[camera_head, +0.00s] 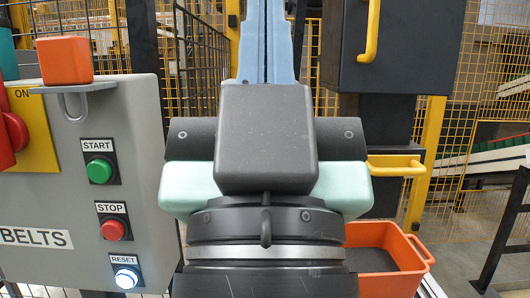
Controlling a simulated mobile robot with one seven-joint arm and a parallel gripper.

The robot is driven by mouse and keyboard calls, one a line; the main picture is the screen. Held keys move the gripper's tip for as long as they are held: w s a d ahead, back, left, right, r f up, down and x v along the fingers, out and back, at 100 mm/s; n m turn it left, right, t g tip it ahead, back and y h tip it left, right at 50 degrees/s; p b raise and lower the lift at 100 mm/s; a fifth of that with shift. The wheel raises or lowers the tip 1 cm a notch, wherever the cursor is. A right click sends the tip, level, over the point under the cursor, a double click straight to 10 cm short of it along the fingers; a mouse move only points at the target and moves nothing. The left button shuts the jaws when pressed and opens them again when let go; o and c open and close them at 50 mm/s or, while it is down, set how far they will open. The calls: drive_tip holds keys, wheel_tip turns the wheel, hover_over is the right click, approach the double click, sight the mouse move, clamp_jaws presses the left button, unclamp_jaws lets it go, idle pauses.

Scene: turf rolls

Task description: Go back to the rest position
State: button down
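My gripper (266,38) is in the middle of the head camera view, seen from behind and pointing away from me. Its two pale blue fingers lie side by side with only a thin dark line between them, and nothing shows held. The dark block and mint-green parts of my wrist hide the finger roots. The fingers run to the top edge of the picture, so their very tips are hard to make out.
A grey control panel (125,240) with START, STOP and RESET buttons stands close at left; an orange block (65,61) sits on its bracket. A dark cabinet (392,45) with yellow handles and an orange bin (408,283) are at right. Yellow mesh fencing (460,130) stands behind.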

wheel_tip(320, 180, up, 32)
drive_tip(key=p, duration=2.9)
drive_tip(key=shift+f, duration=0.2)
wheel_tip(320, 180, down, 62)
drive_tip(key=b, duration=6.1)
drive_tip(key=shift+r, duration=0.15)
